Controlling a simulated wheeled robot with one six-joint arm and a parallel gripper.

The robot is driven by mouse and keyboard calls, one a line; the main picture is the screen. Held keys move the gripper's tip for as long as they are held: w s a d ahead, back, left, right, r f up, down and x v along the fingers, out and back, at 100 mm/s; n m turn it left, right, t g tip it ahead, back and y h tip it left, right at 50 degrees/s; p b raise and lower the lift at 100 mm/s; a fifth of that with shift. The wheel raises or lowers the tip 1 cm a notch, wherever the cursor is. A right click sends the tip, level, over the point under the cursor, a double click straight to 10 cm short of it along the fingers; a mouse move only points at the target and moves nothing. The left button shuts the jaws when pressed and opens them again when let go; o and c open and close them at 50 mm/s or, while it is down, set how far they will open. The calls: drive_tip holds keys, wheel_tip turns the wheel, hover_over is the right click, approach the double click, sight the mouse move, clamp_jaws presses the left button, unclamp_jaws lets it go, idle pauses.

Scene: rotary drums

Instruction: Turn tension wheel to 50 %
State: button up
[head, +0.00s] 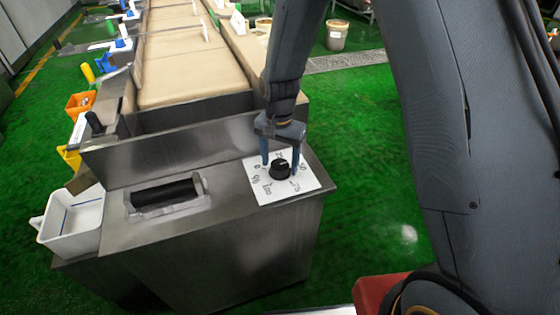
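The tension wheel (280,171) is a small black knob on a white square dial plate (268,196) on the steel cabinet top. Handwritten marks ring it: a 0 at the left, a 50 at the right, a 75 at the lower right, 100 at the lower left and a % sign; the mark behind the wheel is partly hidden. My gripper (281,168) points down over the plate, its two blue-grey fingers open on the left and right sides of the wheel. A gap seems to show on each side; I cannot tell whether either finger touches. The wheel's pointer is too small to read.
The steel cabinet (235,240) has a recessed black roller (165,192) left of the plate. A white bin (75,222) stands at its left side. A beige conveyor belt (195,60) runs away behind. Green floor (360,200) lies free at the right.

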sight(280, 164)
drive_tip(key=shift+r, duration=0.1)
drive_tip(key=shift+r+b, duration=1.05)
drive_tip(key=shift+r, duration=2.75)
